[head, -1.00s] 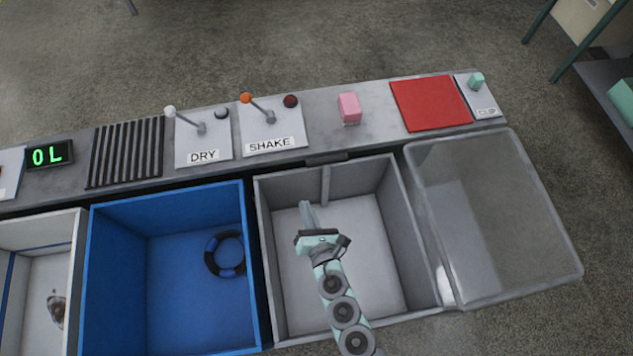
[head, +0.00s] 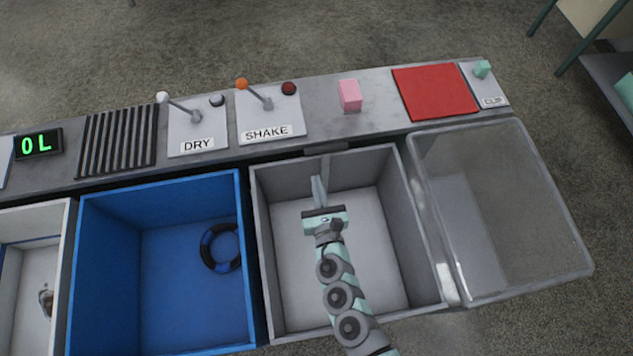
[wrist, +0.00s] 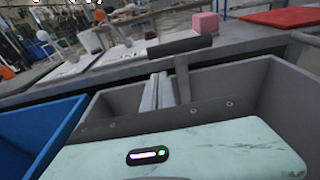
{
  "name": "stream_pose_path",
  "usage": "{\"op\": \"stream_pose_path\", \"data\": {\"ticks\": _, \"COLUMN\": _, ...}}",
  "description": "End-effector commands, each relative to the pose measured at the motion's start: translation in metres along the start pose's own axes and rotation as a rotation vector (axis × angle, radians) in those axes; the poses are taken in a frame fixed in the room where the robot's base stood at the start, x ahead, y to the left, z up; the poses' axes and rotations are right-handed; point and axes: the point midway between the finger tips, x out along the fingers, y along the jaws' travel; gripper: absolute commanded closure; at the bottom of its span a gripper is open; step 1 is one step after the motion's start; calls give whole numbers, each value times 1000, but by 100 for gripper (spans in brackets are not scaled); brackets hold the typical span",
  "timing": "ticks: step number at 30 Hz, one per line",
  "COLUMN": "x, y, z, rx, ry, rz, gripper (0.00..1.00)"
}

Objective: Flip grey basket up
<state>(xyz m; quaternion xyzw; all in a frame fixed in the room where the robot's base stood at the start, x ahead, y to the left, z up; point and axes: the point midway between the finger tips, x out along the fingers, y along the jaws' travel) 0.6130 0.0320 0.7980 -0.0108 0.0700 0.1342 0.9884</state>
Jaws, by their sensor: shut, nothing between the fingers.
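The grey basket (head: 408,222) is an open box with a pale floor, in the middle right of the head view. It sits upright against the bench front, and its inside looks empty. A grey bar (head: 325,172) runs down its back wall; in the wrist view it joins a dark horizontal handle (wrist: 180,46) at the top. My gripper (head: 318,182) is shut and empty. It is over the basket, its fingers pointing at the back wall. In the wrist view its fingertips (wrist: 157,80) are just left of the bar. I cannot tell whether they touch it.
A blue basket (head: 158,192) with a dark ring (head: 221,248) stands on the left. A clear-lidded bin (head: 500,210) is on the right. The bench behind carries the DRY lever (head: 180,108), SHAKE lever (head: 255,95), a pink block (head: 349,96) and a red mat (head: 435,92).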

Motion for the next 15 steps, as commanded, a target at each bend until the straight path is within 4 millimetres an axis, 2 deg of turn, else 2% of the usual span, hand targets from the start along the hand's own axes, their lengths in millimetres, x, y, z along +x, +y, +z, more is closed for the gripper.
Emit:
{"op": "stream_pose_path", "data": {"ticks": 7, "x": 42, "y": 0, "z": 2, "rx": 4, "ry": -5, "rz": -1, "gripper": 100}}
{"op": "stream_pose_path", "data": {"ticks": 15, "x": 71, "y": 2, "z": 2, "rx": 3, "ry": -3, "rz": 3, "gripper": 100}}
